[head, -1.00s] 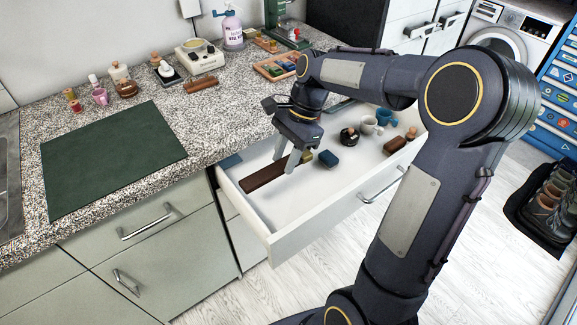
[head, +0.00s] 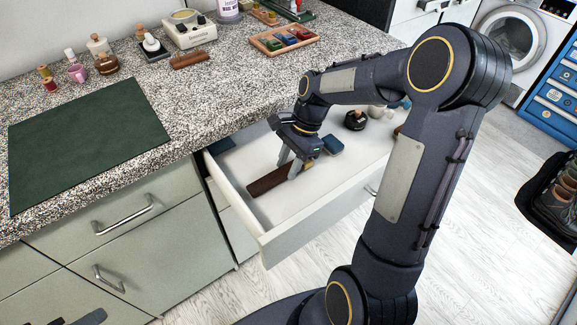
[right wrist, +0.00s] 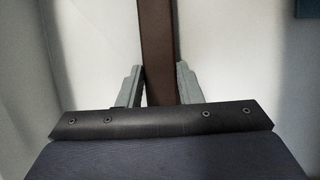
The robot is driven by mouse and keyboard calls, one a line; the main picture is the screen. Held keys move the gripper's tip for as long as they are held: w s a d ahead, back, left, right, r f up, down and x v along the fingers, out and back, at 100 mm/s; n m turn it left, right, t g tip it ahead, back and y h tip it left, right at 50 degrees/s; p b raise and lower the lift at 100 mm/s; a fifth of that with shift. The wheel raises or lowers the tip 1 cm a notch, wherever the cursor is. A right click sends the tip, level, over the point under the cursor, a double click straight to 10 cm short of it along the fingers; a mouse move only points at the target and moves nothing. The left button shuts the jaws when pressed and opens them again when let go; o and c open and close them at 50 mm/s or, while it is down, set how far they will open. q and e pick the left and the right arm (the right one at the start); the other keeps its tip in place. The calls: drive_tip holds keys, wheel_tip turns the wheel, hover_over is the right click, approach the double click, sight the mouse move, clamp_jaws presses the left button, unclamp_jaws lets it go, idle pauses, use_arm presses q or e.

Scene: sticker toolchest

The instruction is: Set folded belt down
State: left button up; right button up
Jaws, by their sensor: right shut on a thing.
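The folded belt (head: 266,183) is a long, flat dark-brown strip with a yellowish bit at one end. It lies low in the open white drawer (head: 300,234), close to its left side. My right gripper (head: 290,168) reaches down into the drawer and is shut on the belt near the yellowish end. In the right wrist view the belt (right wrist: 158,40) runs straight away between the two grey fingers (right wrist: 159,82). I cannot tell whether the belt touches the drawer floor. A dark part at the bottom left edge seems to be my left gripper (head: 88,318), mostly cut off.
In the drawer are a dark blue item (head: 333,145), a black round bottle (head: 355,120) and another blue item (head: 222,146). A dark green mat (head: 90,140) lies bare on the speckled counter (head: 205,100). A brown brush (head: 190,60) and wooden tray (head: 283,38) are behind.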

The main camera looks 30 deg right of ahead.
drive_tip(key=shift+f, duration=0.3)
drive_tip(key=shift+f, duration=0.15)
drive_tip(key=o, duration=1)
drive_tip(key=shift+o, duration=0.2)
drive_tip(key=p+v, duration=0.2)
drive_tip(key=v, duration=1)
drive_tip(key=shift+a, duration=0.1)
